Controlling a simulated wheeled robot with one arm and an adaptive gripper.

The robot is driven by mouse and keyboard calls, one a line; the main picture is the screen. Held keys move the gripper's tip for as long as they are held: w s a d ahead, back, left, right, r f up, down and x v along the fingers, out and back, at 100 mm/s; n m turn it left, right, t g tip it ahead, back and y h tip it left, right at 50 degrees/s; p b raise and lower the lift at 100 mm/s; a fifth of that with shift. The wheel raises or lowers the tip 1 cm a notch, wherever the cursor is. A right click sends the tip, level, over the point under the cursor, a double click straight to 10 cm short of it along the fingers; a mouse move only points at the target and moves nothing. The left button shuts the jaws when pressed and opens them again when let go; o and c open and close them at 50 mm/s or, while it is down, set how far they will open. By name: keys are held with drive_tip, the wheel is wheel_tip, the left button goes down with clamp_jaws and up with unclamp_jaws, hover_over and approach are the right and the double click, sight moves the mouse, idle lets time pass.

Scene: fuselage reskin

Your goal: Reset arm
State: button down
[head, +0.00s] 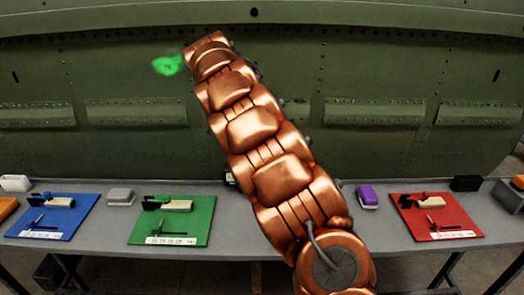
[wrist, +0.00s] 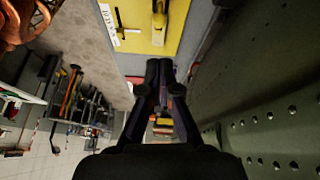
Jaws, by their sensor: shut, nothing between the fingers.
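My copper-coloured arm (head: 265,150) rises from the lower right of the head view and leans up to the left, in front of the green fuselage panel (head: 400,145). My gripper (wrist: 160,68) shows in the wrist view, with its dark fingers together and nothing between them. The fingertips appear in front of the lower edge of a yellow mat (wrist: 130,38) that carries a tool. I cannot tell how far apart they are. The gripper cannot be made out in the head view.
A grey table (head: 290,245) runs below the panel. It bears a blue mat (head: 62,230), a green mat (head: 195,232) and a red mat (head: 455,225) with tools, plus a purple block (head: 367,195). A bright green patch (head: 167,64) shows on the panel.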

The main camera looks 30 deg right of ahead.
drive_tip(key=shift+s, duration=0.1)
idle(0.4)
drive_tip(key=s+a+r+n, duration=0.1)
drive_tip(key=s+a+n, duration=0.15)
drive_tip(key=s, duration=0.25)
drive_tip(key=s+a+n+y, duration=0.1)
drive_tip(key=s+a+n, duration=0.15)
drive_tip(key=s, duration=0.25)
drive_tip(key=s+a+r+n, duration=0.1)
drive_tip(key=s+a+n, duration=0.1)
drive_tip(key=s+n, duration=0.25)
drive_tip(key=s+a+f+n+y, duration=0.1)
drive_tip(key=s+a+f+n, duration=0.2)
drive_tip(key=s, duration=0.3)
drive_tip(key=s+a+f+n+y, duration=0.1)
drive_tip(key=s+a+f+n, duration=0.3)
drive_tip(key=s+n, duration=0.2)
drive_tip(key=s+a+f+n+t+y, duration=0.1)
drive_tip(key=s+a+f+n, duration=0.2)
drive_tip(key=s, duration=0.5)
drive_tip(key=shift+s+a+f+n, duration=0.2)
drive_tip(key=shift+a+n, duration=0.55)
drive_tip(key=shift+a, duration=0.05)
